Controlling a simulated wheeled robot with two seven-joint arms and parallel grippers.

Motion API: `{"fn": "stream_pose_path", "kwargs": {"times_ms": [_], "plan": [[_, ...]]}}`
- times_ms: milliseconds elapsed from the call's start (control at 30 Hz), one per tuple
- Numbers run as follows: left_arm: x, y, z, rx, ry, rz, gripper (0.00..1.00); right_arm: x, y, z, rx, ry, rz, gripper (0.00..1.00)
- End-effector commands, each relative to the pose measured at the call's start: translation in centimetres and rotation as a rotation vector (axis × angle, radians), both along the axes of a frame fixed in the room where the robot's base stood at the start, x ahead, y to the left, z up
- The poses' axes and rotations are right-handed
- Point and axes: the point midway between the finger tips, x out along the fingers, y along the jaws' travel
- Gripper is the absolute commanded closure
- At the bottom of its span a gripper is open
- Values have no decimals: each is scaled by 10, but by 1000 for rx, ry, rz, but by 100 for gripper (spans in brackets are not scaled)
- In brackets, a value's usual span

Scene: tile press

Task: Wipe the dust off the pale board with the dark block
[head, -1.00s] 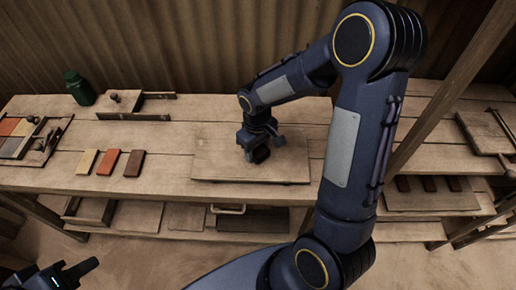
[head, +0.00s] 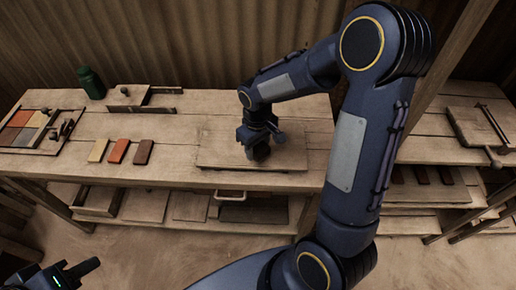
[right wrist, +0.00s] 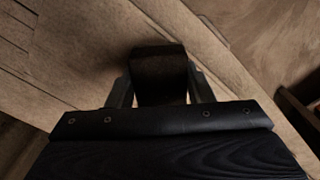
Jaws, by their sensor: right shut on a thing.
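The pale board (head: 222,152) lies flat on the bench and looks brown and speckled; I cannot clearly tell dust from bare wood. My right gripper (head: 259,144) is over the middle of the board, towards its front edge. It is shut on the dark block (head: 261,154), which looks to be at the board's surface; contact is not clear. In the right wrist view the block (right wrist: 160,75) sits between the fingers, with the board (right wrist: 225,85) beneath. My left gripper (head: 82,268) is low at the left, away from the bench, its opening unclear.
Three coloured tiles (head: 118,151) lie left of the board. A sample tray (head: 40,130), a green bottle (head: 91,83) and a wooden fixture (head: 135,96) are farther left. A shelf runs below.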

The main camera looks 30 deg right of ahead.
Motion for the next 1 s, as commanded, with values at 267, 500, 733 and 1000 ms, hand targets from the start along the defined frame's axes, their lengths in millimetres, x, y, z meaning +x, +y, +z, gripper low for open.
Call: {"fn": "stream_pose_path", "kwargs": {"times_ms": [267, 500, 733, 1000], "plan": [[0, 0, 24, 0, 0, 0, 64, 3, 1, 30, 0, -2, 1, 78], [0, 0, 34, 0, 0, 0, 64, 5, 1, 43, 0, -2, 1, 78], [0, 0, 33, 0, 0, 0, 64, 5, 1, 43, 0, -2, 1, 78], [0, 0, 33, 0, 0, 0, 64, 4, 1, 43, 0, -1, 1, 78]]}}
